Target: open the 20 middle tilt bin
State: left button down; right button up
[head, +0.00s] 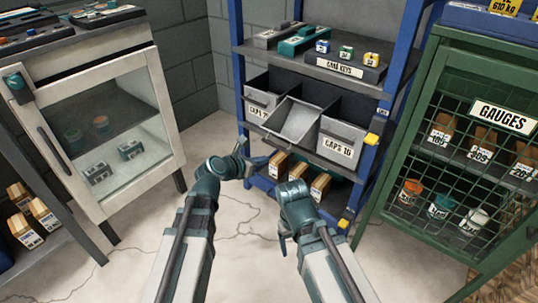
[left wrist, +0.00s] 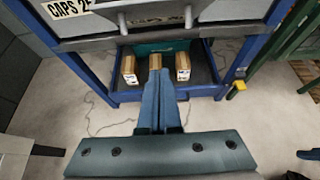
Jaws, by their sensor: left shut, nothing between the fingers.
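The middle tilt bin (head: 298,120) sits between two labelled bins on the blue rack. Its front leans outward and down, so its top stands open. In the left wrist view the middle bin's front (left wrist: 155,17) shows at the top edge, with two handle posts and a partly hidden label. My left gripper (head: 262,160) is just below and left of that bin, apart from it. Its fingers (left wrist: 158,78) are together and empty. My right gripper (head: 284,240) hangs low in front of the rack, its fingers too unclear to judge.
The left bin (head: 262,98) and the CAPS 16 bin (head: 342,140) are upright. Small boxes (head: 299,171) lie on the shelf below. A green mesh GAUGES cabinet (head: 502,118) stands right, a glass-door cabinet (head: 112,130) left. Floor (head: 245,235) between them is clear.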

pick_arm(q)
jog(key=shift+p+v, duration=0.8)
jog(key=shift+v, duration=1.4)
jog(key=shift+r, duration=0.1)
jog(key=s+d+f+m+g+y+p, duration=0.1)
jog(key=s+d+f+m+g+p, duration=0.2)
jog(key=m, duration=0.5)
jog(key=s+d+m+g+y+p, duration=0.1)
jog(key=s+d+m+g, duration=0.15)
jog(key=s+m, duration=0.4)
jog(key=s+a+m+g+y+p, duration=0.5)
jog(key=s+m, duration=0.5)
jog(key=m, duration=0.8)
notch_tip(320, 180, up, 38)
jog(key=y+p, duration=0.1)
jog(key=p, duration=3.7)
jog(key=shift+d+r, duration=0.15)
jog(key=shift+d, duration=0.15)
